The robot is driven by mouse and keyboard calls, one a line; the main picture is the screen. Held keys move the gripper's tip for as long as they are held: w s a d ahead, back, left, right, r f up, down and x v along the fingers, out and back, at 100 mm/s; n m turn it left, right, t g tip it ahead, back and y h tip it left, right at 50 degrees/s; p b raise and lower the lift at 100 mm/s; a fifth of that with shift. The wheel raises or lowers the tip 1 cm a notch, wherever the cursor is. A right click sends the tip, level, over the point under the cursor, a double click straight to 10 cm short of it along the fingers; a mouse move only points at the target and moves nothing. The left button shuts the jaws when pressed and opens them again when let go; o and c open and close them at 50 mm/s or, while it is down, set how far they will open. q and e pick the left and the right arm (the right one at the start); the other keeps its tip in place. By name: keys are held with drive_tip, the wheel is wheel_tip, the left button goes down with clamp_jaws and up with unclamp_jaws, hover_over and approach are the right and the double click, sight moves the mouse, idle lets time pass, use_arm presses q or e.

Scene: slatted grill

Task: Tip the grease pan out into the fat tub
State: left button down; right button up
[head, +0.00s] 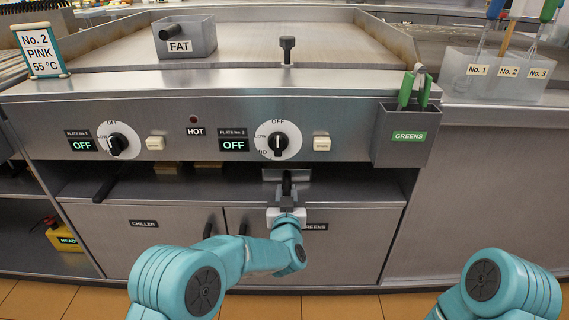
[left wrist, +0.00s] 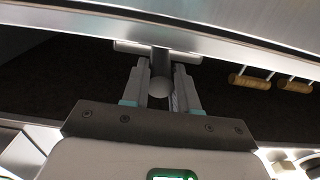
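The grease pan (head: 285,175) sits in the slot under the griddle front, below the right-hand dial; only its front edge and dark handle show. In the left wrist view its pale front (left wrist: 190,57) and handle (left wrist: 158,62) point toward me. My left gripper (head: 287,196) has one finger on each side of the handle and looks shut on it; the fingers (left wrist: 160,80) show close against it. The pan's inside is hidden. The grey fat tub (head: 203,42), labelled FAT, stands on the griddle at the back left, with a dark handle. My right gripper is out of view.
The GREENS holder (head: 408,135) with green tongs hangs at right. A tool box (head: 500,72) stands beyond it. Another black handle (head: 104,188) sticks out under the griddle at left. The middle griddle surface is clear.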

use_arm(q)
drive_tip(key=s+b, duration=0.2)
drive_tip(key=s, duration=1.1)
idle(0.7)
drive_tip(key=c, duration=0.8)
unclamp_jaws()
drive_tip(key=shift+f, duration=0.1)
